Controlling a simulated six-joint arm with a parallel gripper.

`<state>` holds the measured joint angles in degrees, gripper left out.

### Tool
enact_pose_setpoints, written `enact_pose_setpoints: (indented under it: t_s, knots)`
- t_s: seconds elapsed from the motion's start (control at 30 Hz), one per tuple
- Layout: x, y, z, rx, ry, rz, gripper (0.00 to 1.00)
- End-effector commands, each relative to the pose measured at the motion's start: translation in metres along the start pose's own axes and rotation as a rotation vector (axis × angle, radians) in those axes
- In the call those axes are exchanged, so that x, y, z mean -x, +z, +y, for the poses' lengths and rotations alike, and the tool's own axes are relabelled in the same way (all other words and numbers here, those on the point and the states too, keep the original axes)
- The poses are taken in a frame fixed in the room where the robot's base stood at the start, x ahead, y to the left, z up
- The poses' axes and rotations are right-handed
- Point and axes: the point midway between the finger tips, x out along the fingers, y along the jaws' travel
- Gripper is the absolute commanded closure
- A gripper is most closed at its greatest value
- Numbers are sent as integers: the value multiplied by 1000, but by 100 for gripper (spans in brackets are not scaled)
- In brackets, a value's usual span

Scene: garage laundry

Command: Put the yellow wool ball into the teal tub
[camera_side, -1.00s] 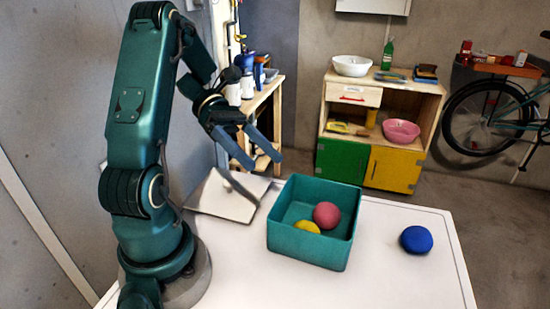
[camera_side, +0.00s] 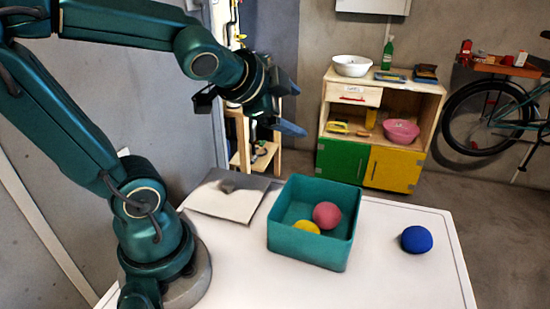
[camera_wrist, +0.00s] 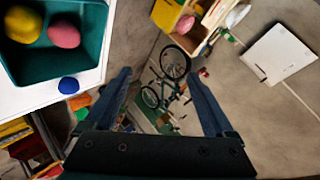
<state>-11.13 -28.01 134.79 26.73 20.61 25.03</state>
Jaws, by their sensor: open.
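The teal tub (camera_side: 308,250) stands on the white table. The yellow wool ball (camera_side: 306,227) lies inside it, partly hidden behind the near wall, beside a pink-red ball (camera_side: 327,215). In the wrist view the tub (camera_wrist: 62,68) is at the upper left, with the yellow ball (camera_wrist: 23,24) and the pink-red ball (camera_wrist: 63,34) inside. My gripper (camera_side: 298,110) is open and empty, raised above and behind the tub in the side view. In the wrist view its fingers (camera_wrist: 160,85) are spread with nothing between them.
A blue ball (camera_side: 416,239) lies on the table right of the tub. A grey-and-white flat sheet (camera_side: 225,199) lies left of the tub. A cabinet (camera_side: 378,130) and a bicycle (camera_side: 495,115) stand beyond the table. The table front is clear.

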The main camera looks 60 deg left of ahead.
Motion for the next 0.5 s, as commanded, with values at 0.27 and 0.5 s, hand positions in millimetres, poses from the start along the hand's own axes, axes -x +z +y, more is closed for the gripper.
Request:
enact_pose_setpoints:
  t_s: [0.27, 0.5]
  knots:
    - [67, 29, 110, 594, 390, -233, 12]
    - [81, 33, 128, 677, 462, -293, 12]
